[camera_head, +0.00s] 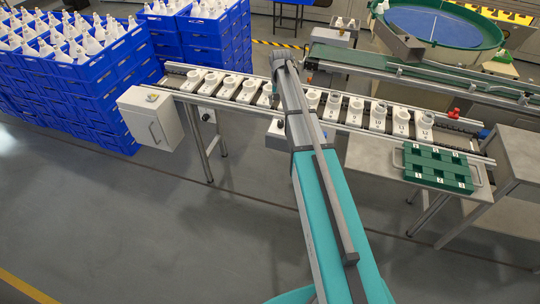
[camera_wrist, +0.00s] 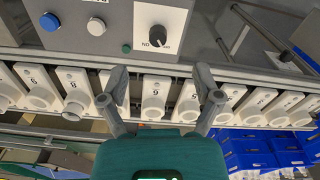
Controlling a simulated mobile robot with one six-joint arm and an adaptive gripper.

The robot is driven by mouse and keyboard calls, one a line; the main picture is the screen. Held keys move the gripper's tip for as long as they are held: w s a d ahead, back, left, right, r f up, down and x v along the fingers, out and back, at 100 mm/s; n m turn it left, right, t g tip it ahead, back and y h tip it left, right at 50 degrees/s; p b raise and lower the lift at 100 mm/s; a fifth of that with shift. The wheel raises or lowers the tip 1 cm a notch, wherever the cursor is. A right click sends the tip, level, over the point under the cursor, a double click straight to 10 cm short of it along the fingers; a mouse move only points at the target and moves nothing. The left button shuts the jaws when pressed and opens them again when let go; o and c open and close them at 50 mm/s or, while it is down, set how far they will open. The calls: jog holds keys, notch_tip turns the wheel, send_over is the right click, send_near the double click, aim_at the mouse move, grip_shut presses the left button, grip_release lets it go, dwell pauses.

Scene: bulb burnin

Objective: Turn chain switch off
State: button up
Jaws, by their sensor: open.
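A black rotary knob (camera_wrist: 157,37) with a white pointer line sits on a grey control panel (camera_wrist: 205,20) in the wrist view. Lettering beside it is only partly readable, and I cannot tell its setting for sure. My gripper (camera_wrist: 158,74) is open and empty, its two fingers apart below the knob in the picture and not touching it. The head view shows part of a grey control box (camera_head: 275,138) under the conveyor, partly hidden by my arm. My gripper's fingers are hidden in that view.
A conveyor (camera_head: 185,70) bears several numbered white holders. Stacked blue crates (camera_head: 105,110) stand left; a green tray (camera_head: 437,165) lies right. The front floor is clear.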

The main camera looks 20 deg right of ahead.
jog(key=s+a+f+n+b, duration=0.1)
jog(key=s+a, duration=0.4)
jog(key=s, duration=0.7)
jog(key=s+a+f+n+b, duration=0.1)
jog(key=s+a, duration=0.4)
jog(key=s, duration=0.6)
jog(key=shift+s+a+f+n+b, duration=0.4)
jog(key=shift+f+n, duration=0.1)
jog(key=shift+n, duration=0.4)
jog(key=shift+w, duration=0.1)
jog(key=shift+n, duration=0.4)
jog(key=s, duration=0.1)
jog(key=s+a, duration=0.1)
jog(key=s, duration=0.3)
jog(key=shift+s+a, duration=0.25)
jog(key=shift+a, duration=0.05)
